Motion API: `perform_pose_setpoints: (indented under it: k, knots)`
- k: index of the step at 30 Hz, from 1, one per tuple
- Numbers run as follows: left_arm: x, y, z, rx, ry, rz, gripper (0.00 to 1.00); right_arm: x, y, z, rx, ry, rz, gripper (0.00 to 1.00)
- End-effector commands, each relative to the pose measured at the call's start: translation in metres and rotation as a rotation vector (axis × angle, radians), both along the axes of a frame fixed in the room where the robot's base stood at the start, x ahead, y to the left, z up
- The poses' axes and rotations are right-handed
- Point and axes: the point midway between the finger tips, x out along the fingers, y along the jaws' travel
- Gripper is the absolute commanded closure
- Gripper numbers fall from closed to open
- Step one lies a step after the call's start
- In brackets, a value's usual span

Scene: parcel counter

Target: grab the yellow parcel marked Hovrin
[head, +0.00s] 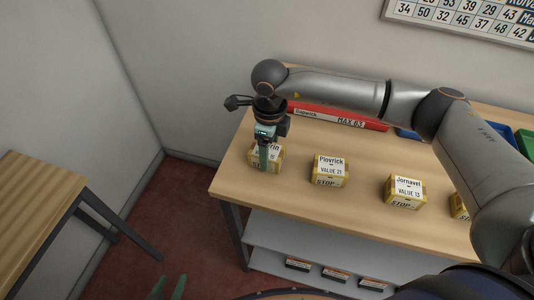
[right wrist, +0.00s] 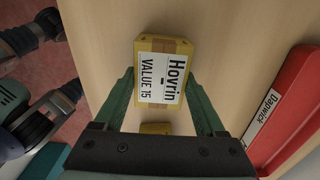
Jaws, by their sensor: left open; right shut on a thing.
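The yellow parcel marked Hovrin (head: 276,162) is at the far left end of the row of parcels on the wooden counter. Its label reads Hovrin, VALUE 15 in the right wrist view (right wrist: 163,72). My right gripper (head: 264,163) reaches down over it and is shut on it, with one green finger on each side in the right wrist view (right wrist: 163,80). I cannot tell whether the parcel is clear of the counter. My left gripper (head: 168,288) is open and empty at the bottom edge of the head view, away from the counter; only its fingertips show.
Yellow parcels marked Plovrick (head: 329,171) and Jornavel (head: 404,191) stand to the right, with another (head: 460,206) partly hidden by my arm. A green tray (head: 525,142) is at right. Counter (head: 300,215) is clear in front.

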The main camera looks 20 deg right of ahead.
Motion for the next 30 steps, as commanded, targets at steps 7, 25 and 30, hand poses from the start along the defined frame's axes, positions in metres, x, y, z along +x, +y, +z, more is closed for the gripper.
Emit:
perform_pose_setpoints:
  k: [7,25,30]
  knots:
    - [0.0,0.0,0.0,0.0,-0.001,0.0,0.5,0.0,0.0,0.0,0.0,-0.001,0.0,0.69]
    - [0.0,0.0,-0.003,-0.001,-0.001,0.001,0.5,0.001,0.0,0.007,0.002,-0.004,0.0,0.93]
    - [0.001,0.0,-0.011,-0.001,-0.001,0.001,0.5,0.001,0.0,0.027,0.002,-0.006,0.0,0.93]
